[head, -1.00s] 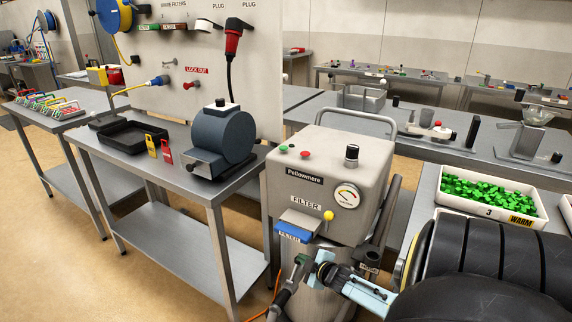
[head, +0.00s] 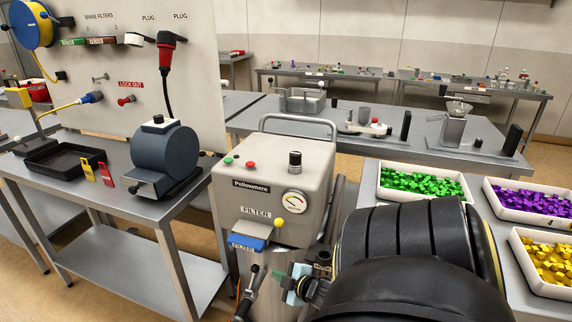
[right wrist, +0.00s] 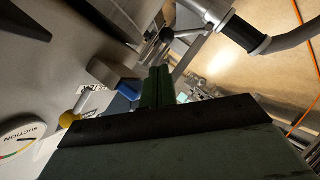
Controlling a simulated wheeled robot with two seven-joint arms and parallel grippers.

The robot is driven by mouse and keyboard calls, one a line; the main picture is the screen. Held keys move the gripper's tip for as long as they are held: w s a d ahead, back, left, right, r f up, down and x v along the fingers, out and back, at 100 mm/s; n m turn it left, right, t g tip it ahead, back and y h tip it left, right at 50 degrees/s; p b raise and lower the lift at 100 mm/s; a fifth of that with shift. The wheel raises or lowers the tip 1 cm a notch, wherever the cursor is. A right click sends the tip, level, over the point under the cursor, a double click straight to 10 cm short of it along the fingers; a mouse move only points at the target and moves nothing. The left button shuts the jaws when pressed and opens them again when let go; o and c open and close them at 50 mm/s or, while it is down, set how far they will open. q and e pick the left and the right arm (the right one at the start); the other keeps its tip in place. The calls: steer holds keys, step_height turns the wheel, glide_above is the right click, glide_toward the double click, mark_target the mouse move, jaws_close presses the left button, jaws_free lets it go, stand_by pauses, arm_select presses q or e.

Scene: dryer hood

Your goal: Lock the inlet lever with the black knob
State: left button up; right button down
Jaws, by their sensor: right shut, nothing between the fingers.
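The grey Pellowmere machine (head: 262,190) stands in the middle of the head view. Low at its front, a small black knob (head: 254,270) on a short lever shows, close to a hose end with a dark grip (head: 245,298). In the right wrist view the black knob (right wrist: 167,34) sits just beyond my fingertips, beside the metal pipe and black cuff (right wrist: 245,36). My right gripper (head: 279,273) is shut and empty, just right of the knob; its green fingers (right wrist: 157,86) show in the wrist view. I cannot tell whether they touch the knob. My left gripper is out of view.
Above the lever are the blue filter drawer (head: 246,243) and a yellow ball (head: 279,222). A suction gauge (head: 293,203) is on the machine's front. A bench with a motor-like unit (head: 166,160) stands left. Trays of green pieces (head: 424,168) and other colours lie right.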

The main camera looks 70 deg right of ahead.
steer(key=v, duration=0.4)
steer(key=shift+p, duration=0.35)
steer(key=shift+a, duration=0.1)
steer(key=s+a+f+m+g+y, duration=0.2)
steer(key=s+a+f+g, duration=0.2)
steer(key=s+a+f, duration=0.55)
steer(key=s+a+f+m+g+y, duration=0.15)
steer(key=s+a+f+g, duration=0.25)
steer(key=a+f, duration=0.9)
steer(key=s+a+f+g+y, duration=0.1)
steer(key=s+a+f+g, duration=0.2)
steer(key=s+a+f, duration=0.2)
steer(key=s+a, duration=0.3)
steer(key=shift+s+f+g, duration=0.15)
steer(key=shift+s+g, duration=0.05)
steer(key=shift+g, duration=0.1)
steer(key=shift+a+y, duration=0.15)
steer(key=shift+y, duration=0.1)
